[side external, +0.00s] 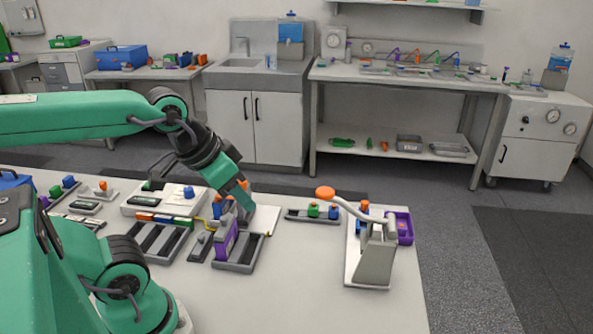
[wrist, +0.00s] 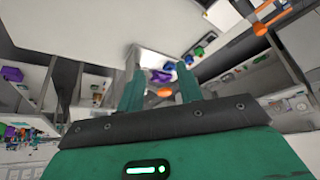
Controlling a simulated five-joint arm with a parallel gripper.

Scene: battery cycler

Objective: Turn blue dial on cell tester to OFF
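A white box (side external: 136,207) that looks like the cell tester sits on the bench left of my gripper in the side view. A small blue dial (side external: 189,192) stands on its top right; its pointer direction is too small to read. My gripper (side external: 243,200) points down and right, over the purple and orange parts just right of that box, apart from the blue dial. In the wrist view my gripper (wrist: 159,76) shows two green fingers with a gap and nothing held between them. An orange part and a purple part show beyond the fingers there. I cannot pick out the blue dial in the wrist view.
A purple part (side external: 226,238) stands in a grey slotted tray (side external: 238,267) below my gripper. Another grey tray (side external: 152,243) lies left of it. A stand with an orange-tipped lever (side external: 375,262) is at the right. The bench front between them is clear.

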